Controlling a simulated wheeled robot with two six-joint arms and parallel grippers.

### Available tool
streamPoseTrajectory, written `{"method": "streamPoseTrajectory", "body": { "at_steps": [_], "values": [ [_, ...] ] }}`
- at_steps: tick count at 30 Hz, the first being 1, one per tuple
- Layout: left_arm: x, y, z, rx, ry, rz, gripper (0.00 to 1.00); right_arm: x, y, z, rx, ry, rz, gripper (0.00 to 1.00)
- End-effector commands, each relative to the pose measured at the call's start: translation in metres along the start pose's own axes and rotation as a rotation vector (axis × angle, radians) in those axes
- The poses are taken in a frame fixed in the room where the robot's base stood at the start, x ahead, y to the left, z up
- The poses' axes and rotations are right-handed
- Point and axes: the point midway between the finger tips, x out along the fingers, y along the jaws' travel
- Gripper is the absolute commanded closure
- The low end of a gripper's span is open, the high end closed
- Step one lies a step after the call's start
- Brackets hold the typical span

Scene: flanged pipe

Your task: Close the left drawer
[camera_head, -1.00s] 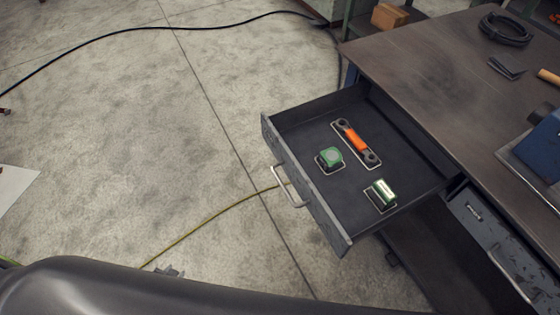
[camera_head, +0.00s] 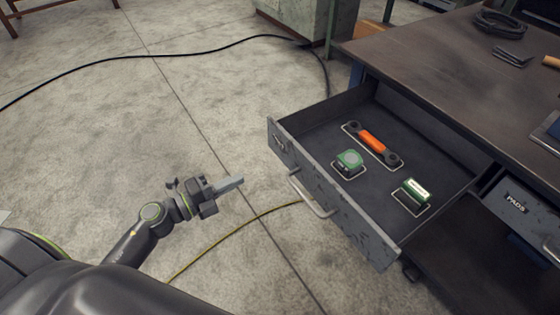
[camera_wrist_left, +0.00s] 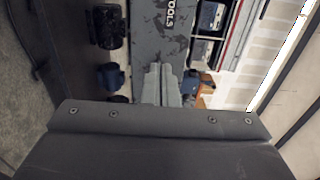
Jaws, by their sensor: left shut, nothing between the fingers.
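The left drawer (camera_head: 358,228) is pulled far out from the workbench in the head view, with a pale bar handle (camera_head: 312,197) on its front. It holds a tool with an orange grip (camera_head: 372,142) and two green items. My left gripper (camera_head: 236,184) is shut and empty, to the left of the drawer front and apart from the handle. In the left wrist view its closed fingers (camera_wrist_left: 160,85) lie before a grey panel lettered TOOLS (camera_wrist_left: 169,22). My right gripper is not in view.
The workbench top (camera_head: 430,55) carries a coiled black cable (camera_head: 500,23). A second drawer labelled PADS (camera_head: 516,203) is at the right. A black cable (camera_head: 150,56) and a yellow-green cable (camera_head: 225,228) lie on the floor. The concrete floor left of the drawer is mostly clear.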

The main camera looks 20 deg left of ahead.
Motion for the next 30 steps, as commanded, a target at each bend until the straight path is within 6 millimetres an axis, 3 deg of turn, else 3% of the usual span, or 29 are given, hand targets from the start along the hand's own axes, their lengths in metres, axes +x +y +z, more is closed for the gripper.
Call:
{"method": "streamPoseTrajectory", "body": {
  "at_steps": [12, 18, 30],
  "values": [
    [0.085, -0.002, 0.001, -0.005, -0.002, -0.004, 1.00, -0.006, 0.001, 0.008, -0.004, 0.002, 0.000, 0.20],
    [0.116, -0.001, 0.001, -0.007, -0.003, -0.003, 1.00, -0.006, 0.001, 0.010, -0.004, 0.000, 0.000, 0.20],
    [0.129, 0.000, 0.001, -0.005, -0.004, 0.000, 1.00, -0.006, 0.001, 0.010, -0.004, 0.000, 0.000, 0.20]
  ]
}}
